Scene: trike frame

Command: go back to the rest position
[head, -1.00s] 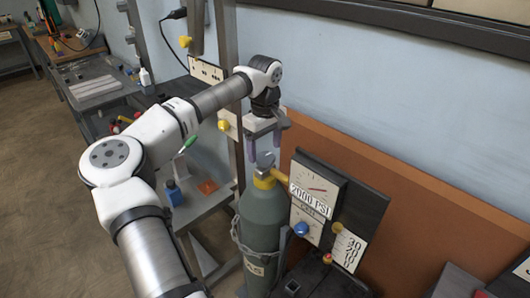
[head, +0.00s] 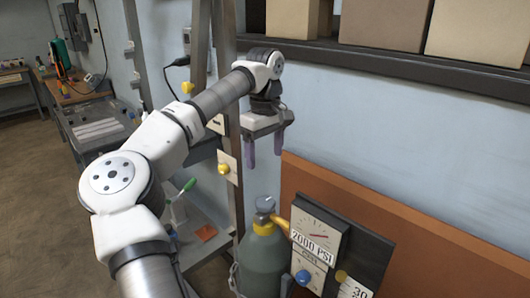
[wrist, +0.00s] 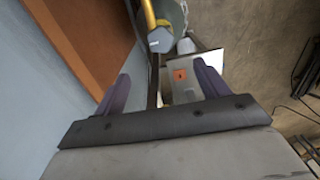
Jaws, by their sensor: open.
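My gripper (head: 264,152) hangs from my raised arm, pointing down, with its two purple fingers apart and nothing between them. In the head view it is above the green gas cylinder (head: 262,262), clear of its grey valve knob (head: 265,203). In the wrist view my gripper (wrist: 160,90) also shows open, with the cylinder's top (wrist: 170,14) beyond the fingertips at the top edge. The lower part of the cylinder is out of the head view.
A gauge panel (head: 318,235) reading 2000 PSI stands right of the cylinder, before an orange-brown board (head: 350,205). A grey post (head: 228,130) is close left of my gripper. A shelf with boxes (head: 385,22) is above right. A workbench (head: 95,120) stands at the back left.

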